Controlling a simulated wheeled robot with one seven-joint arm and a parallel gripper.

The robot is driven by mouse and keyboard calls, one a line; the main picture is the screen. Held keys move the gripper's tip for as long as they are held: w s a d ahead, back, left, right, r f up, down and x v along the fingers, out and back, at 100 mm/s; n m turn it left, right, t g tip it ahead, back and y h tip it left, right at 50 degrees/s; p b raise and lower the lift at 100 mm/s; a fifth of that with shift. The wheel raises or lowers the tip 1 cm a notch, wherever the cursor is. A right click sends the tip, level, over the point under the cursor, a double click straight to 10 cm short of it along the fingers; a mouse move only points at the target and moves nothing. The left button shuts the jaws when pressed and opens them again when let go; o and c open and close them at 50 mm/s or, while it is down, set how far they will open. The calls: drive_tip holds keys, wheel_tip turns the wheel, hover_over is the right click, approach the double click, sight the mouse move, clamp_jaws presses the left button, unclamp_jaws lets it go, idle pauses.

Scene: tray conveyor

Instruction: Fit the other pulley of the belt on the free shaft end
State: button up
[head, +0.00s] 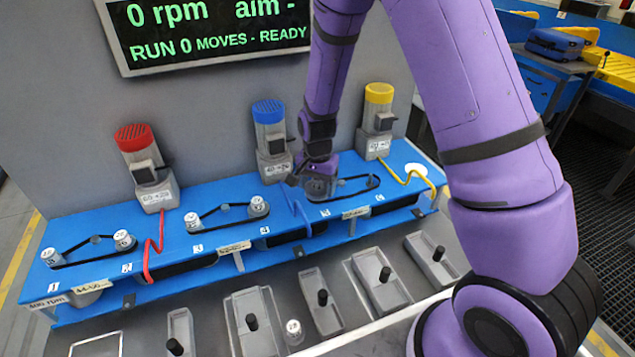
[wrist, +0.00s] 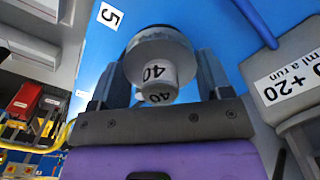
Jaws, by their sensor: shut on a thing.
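My gripper (head: 318,172) is over the right part of the blue bench (head: 72,228), between the blue-capped and yellow-capped motors. In the wrist view my gripper (wrist: 160,75) is shut on a grey pulley (wrist: 158,48) marked 40. The pulley is close to the bench by the label 5 (wrist: 110,15). Its far side is hidden, so I cannot tell whether it sits on a shaft. In the head view a black belt (head: 350,198) runs from the gripper to a dark round part (head: 373,181) on its right.
Belts with white-topped pulleys (head: 258,205) stand to the left on the bench. The red-capped (head: 132,140), blue-capped (head: 268,115) and yellow-capped (head: 378,95) motors rise behind, with coloured cables in front. Grey blocks with black knobs (head: 383,274) and a loose pulley (head: 293,328) are in front.

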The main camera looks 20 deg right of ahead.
drive_tip(key=shift+f, duration=0.9)
drive_tip(key=o, duration=1.1)
wheel_tip(320, 180, up, 11)
drive_tip(key=shift+f, duration=0.1)
